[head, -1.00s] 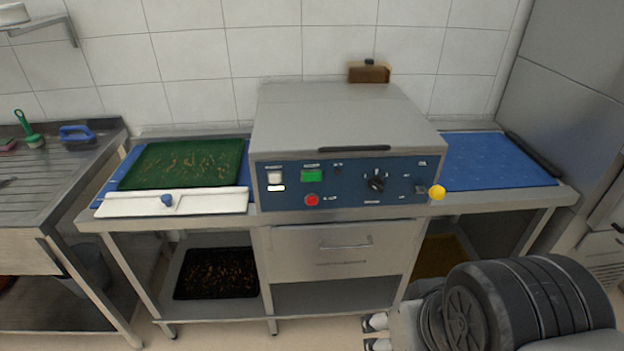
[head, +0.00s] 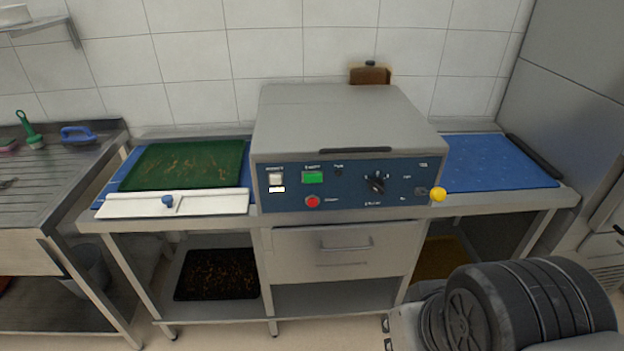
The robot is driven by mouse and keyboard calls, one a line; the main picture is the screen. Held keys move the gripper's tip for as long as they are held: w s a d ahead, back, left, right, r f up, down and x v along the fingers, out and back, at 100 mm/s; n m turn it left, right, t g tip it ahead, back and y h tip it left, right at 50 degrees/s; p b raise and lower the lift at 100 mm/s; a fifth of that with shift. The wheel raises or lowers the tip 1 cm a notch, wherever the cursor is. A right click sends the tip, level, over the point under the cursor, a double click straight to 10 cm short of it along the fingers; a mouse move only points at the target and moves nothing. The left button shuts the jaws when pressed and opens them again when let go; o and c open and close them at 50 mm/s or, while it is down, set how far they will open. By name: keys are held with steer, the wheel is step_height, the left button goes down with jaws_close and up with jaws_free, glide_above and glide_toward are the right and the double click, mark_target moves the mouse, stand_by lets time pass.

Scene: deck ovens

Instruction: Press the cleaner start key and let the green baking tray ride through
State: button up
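The green baking tray (head: 190,165) lies flat, with brown residue on it, on the blue infeed belt (head: 131,163) left of the grey cleaner (head: 340,115). The cleaner's blue front panel (head: 345,198) carries a lit green key (head: 313,178), a red button (head: 312,202), a white switch (head: 275,180) and a black dial (head: 377,182). The key labels are too blurred to read. My gripper (head: 387,333) shows only as small tips at the bottom edge, below the cleaner and apart from the panel. My dark arm link hides the rest, so its opening is unclear.
The blue outfeed belt (head: 490,162) on the right is empty, with a black bar (head: 532,155) at its end. A yellow knob (head: 438,194) sticks out at the panel's right. A white guide rail (head: 205,203) fronts the infeed. A dark tray (head: 217,275) lies on the lower shelf.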

jaws_close()
stand_by(1.1)
